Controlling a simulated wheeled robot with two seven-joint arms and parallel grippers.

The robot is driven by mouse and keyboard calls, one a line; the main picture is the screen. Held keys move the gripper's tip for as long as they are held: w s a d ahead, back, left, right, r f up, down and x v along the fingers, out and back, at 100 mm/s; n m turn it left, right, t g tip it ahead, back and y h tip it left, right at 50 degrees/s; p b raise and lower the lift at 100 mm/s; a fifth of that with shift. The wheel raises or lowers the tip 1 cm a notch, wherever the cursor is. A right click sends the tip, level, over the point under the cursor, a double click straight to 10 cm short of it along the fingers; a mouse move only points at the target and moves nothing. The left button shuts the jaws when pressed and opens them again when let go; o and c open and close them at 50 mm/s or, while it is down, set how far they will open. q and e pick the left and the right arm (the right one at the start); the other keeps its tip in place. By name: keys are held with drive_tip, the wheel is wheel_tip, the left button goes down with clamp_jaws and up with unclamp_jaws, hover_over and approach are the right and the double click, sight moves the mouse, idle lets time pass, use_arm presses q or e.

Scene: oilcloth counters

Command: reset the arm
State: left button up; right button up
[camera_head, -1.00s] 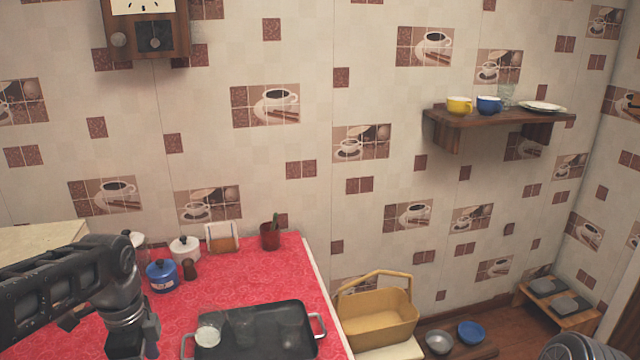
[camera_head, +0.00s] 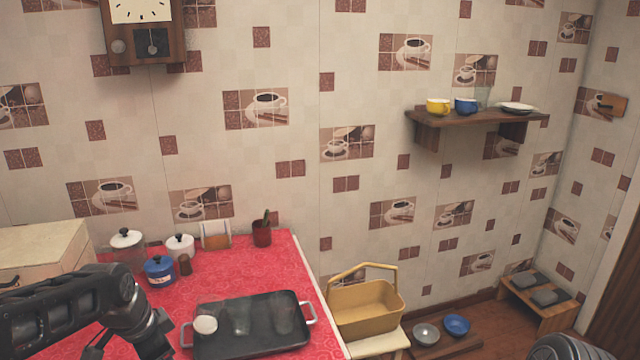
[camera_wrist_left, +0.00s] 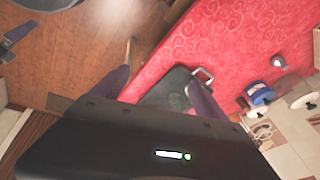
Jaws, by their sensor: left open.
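My left arm (camera_head: 85,305) comes in at the lower left of the head view, over the red-covered counter (camera_head: 270,262). Its gripper is below the frame there. In the left wrist view my left gripper (camera_wrist_left: 160,78) is open and nothing shows between its fingers. The counter edge and the dark tray appear beyond the fingers. My right gripper is not in view.
Right of the counter are a yellow basket (camera_head: 365,310), bowls (camera_head: 456,325) and a wall shelf (camera_head: 470,118).

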use_arm(q)
drive_tip(key=d+f+n+t+h, duration=0.1)
drive_tip(key=d+f+n, duration=0.3)
drive_tip(key=d+f, duration=0.45)
drive_tip(key=d+f+n+h, duration=0.1)
drive_tip(key=d+f+n, duration=0.4)
drive_tip(key=f, duration=0.7)
drive_tip(key=s+d+f+g, duration=0.1)
drive_tip(key=s+d+f, duration=0.2)
drive_tip(key=s, duration=0.4)
drive_tip(key=s+d+f+n+g+h, duration=0.1)
drive_tip(key=s+d+f, duration=0.3)
drive_tip(key=s+f, duration=0.2)
drive_tip(key=s+d+f+n+g, duration=0.1)
drive_tip(key=s+d+f+g, duration=0.1)
drive_tip(key=s+f, duration=0.3)
drive_tip(key=s+d, duration=0.1)
drive_tip(key=s, duration=0.2)
drive_tip(key=shift+s+d+f+h, duration=0.2)
drive_tip(key=shift+s+h, duration=0.1)
